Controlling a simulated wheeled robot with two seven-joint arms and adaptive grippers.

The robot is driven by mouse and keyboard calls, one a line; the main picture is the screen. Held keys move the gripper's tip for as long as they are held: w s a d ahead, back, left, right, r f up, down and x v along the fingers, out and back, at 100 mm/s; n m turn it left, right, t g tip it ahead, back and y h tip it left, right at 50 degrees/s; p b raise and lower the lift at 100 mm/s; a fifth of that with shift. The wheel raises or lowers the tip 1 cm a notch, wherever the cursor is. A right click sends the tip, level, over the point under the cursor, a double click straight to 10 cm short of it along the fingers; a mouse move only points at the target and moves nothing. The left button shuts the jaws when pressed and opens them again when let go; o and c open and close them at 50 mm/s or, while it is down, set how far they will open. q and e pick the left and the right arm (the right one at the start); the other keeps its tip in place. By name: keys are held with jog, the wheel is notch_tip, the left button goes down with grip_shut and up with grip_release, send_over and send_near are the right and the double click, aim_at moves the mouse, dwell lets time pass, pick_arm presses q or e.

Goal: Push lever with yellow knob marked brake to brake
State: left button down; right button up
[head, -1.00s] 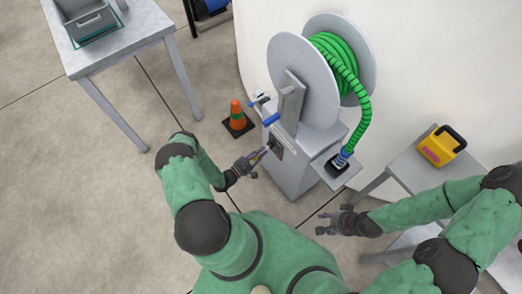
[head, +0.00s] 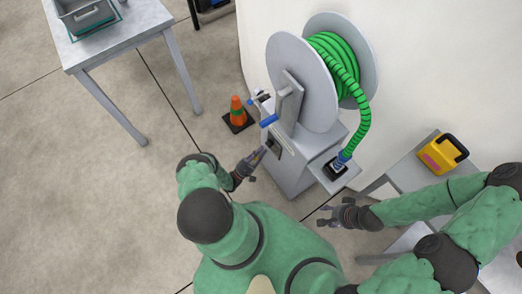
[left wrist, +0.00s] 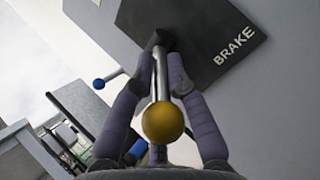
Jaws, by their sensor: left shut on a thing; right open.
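The lever (left wrist: 159,75) with the yellow knob (left wrist: 163,122) shows in the left wrist view, coming out of a dark plate (left wrist: 200,40) with the word BRAKE at its right. The knob points toward the wrist camera. My left gripper (head: 262,153) is at the front of the grey reel stand (head: 292,172), with its fingers (left wrist: 160,85) shut on the lever's shaft from both sides. The knob is too small to make out in the head view. My right gripper (head: 325,215) is open and empty, low and right of the stand.
The stand carries a reel of green hose (head: 335,62) and a blue-handled crank (head: 269,121). An orange cone (head: 237,113) stands left of it. A grey table (head: 140,25) is at upper left, and a yellow case (head: 440,155) sits on a side table. Floor at left is clear.

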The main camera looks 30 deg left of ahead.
pick_arm(q)
jog(key=shift+w+f, duration=0.1)
jog(key=shift+f, duration=0.1)
jog(key=c, duration=1.3)
grip_release()
jog(key=shift+o, duration=0.2)
jog(key=shift+s+a+f, duration=0.15)
jog(key=shift+s+f, duration=0.05)
jog(key=s+a, duration=0.4)
jog(key=s, duration=0.7)
jog(key=shift+s, duration=0.35)
jog(key=shift+f, duration=0.1)
jog(key=shift+s, duration=0.1)
